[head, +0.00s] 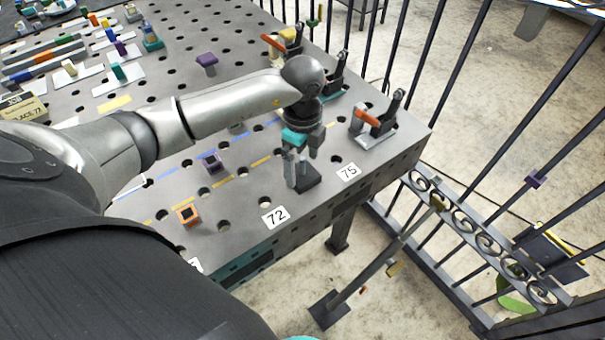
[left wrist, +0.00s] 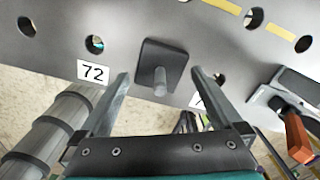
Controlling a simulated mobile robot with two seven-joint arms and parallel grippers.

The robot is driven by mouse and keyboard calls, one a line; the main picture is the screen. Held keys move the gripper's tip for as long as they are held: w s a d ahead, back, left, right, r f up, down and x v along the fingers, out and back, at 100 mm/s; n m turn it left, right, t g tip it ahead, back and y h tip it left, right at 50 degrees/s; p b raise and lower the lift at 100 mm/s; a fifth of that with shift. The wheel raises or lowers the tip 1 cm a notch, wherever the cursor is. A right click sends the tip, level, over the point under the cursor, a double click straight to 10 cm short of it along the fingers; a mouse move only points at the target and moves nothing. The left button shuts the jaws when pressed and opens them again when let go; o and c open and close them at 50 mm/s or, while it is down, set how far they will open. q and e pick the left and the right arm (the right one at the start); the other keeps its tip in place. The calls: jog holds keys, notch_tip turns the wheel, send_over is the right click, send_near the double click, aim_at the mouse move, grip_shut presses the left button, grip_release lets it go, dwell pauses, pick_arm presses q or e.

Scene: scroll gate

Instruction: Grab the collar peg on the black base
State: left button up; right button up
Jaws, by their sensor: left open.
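The collar peg (left wrist: 160,84) is a short grey post standing on a square black base (left wrist: 150,58), in the left wrist view. The base lies near the table's front edge, between the 72 label and a partly hidden label. In the head view the black base (head: 309,181) shows beneath my left gripper (head: 303,168), whose fingers largely hide the peg. My left gripper is open. In the left wrist view its two fingers (left wrist: 160,76) stand on either side of the peg, with a gap on both sides. My right gripper is not in view.
The grey table (head: 236,190) has many holes. Toggle clamps with red handles stand nearby, the closest (head: 378,122) to the right. A dark metal railing (head: 490,235) stands beyond the table edge.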

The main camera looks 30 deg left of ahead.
pick_arm(q)
jog(key=shift+f, duration=0.7)
jog(key=shift+r, duration=0.1)
grip_shut()
